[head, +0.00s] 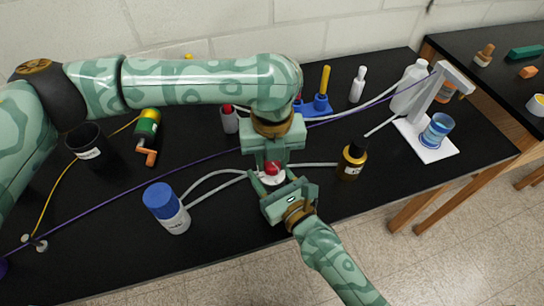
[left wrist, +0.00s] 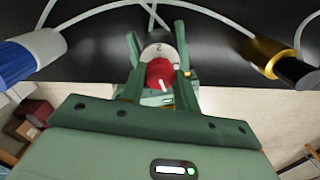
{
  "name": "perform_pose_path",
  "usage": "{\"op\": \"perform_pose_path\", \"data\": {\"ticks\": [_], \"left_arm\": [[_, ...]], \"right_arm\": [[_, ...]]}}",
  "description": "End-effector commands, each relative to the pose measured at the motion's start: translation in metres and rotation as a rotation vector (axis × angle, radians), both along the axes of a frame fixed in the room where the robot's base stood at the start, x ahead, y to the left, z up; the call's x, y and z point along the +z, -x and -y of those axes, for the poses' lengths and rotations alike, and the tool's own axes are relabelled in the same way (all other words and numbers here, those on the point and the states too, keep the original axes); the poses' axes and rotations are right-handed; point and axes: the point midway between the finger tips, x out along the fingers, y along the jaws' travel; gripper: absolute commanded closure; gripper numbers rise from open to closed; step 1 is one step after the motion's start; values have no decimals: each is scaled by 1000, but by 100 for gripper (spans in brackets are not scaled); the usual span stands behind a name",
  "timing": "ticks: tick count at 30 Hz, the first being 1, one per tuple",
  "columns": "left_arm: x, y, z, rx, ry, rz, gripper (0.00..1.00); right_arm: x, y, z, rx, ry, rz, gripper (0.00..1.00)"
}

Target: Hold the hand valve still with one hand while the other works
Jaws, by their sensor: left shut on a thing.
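The hand valve (head: 271,168) is a white round body with a red knob, near the front middle of the black table. In the left wrist view the red knob (left wrist: 160,73) faces the camera, with a white dial marked 2 behind it. My left gripper (head: 272,174) comes from above and is shut on the valve, one finger at each side. My right gripper (head: 284,192) comes from the lower right, close beside the valve; its fingertips are partly hidden, so I cannot tell whether it touches the valve. Pale tubes (head: 215,174) run to both sides of the valve.
A black cup (head: 90,145), a green-yellow tool with an orange crank (head: 147,132) and a white stand (head: 425,135) with a blue cup (head: 436,130) are farther out. A purple cord crosses the table.

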Motion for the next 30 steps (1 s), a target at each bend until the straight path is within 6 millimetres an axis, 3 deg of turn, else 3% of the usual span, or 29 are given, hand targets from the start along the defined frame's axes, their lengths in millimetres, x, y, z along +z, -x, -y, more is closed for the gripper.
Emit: {"op": "perform_pose_path", "data": {"ticks": [12,30], "left_arm": [[1,-1,0,-262,1,2,92],[0,-1,0,-335,0,2,92]], "right_arm": [[-1,1,0,1,2,-3,74],[-1,1,0,1,2,-2,74]]}}
